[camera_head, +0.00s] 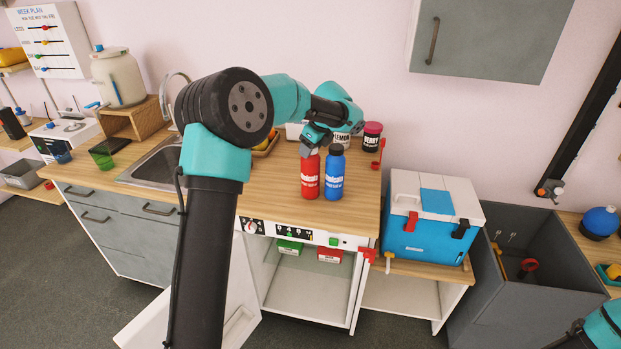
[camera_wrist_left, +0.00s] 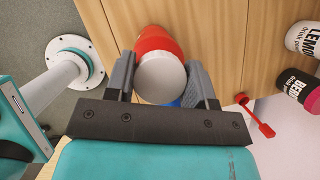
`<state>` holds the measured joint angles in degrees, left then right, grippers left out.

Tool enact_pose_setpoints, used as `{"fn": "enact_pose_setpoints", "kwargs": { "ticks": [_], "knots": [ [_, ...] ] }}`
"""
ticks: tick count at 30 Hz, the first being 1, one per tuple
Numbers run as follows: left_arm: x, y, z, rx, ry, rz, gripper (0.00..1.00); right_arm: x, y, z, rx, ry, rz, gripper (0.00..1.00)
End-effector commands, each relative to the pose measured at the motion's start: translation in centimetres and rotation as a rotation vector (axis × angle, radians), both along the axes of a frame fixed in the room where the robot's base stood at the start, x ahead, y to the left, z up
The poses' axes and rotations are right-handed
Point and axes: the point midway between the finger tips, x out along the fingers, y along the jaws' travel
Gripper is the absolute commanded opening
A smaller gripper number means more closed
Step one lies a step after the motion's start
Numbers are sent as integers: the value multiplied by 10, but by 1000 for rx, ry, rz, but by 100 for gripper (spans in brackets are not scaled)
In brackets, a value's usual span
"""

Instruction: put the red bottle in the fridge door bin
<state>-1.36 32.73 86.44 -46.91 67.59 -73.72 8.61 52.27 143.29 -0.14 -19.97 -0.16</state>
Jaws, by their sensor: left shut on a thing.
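The red bottle (camera_head: 310,182) stands upright on the wooden counter, touching or very near the blue bottle (camera_head: 334,178) on its right. My left gripper (camera_head: 316,138) comes down from above and is shut on the red bottle's top; in the left wrist view its fingers (camera_wrist_left: 162,82) flank the grey cap of the red bottle (camera_wrist_left: 156,40). Below the counter, the white fridge compartment (camera_head: 307,293) is open. Its white door (camera_head: 150,322) swings out at lower left, partly hidden by my left arm. I cannot clearly make out the door bin. My right gripper is out of view.
Lemon (camera_head: 341,139) and berry (camera_head: 371,137) jars stand behind the bottles. Green (camera_head: 289,247) and red (camera_head: 330,254) boxes sit inside the fridge. A blue cooler (camera_head: 428,220) stands at right, a sink (camera_head: 160,168) at left. The counter's front is clear.

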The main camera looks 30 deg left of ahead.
Motion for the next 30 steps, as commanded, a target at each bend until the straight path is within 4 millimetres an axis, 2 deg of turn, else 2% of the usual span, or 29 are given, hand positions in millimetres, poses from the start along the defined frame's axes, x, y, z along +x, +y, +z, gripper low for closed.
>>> {"fn": "enact_pose_setpoints", "kwargs": {
  "ticks": [11, 23, 30],
  "knots": [
    [0, 0, 4, 0, -1, 0, 0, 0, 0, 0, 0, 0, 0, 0],
    [0, 0, 36, 0, -2, 0, 0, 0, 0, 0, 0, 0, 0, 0],
    [-16, -9, 38, 0, -1, 0, 0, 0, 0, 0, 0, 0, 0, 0]
  ]
}}
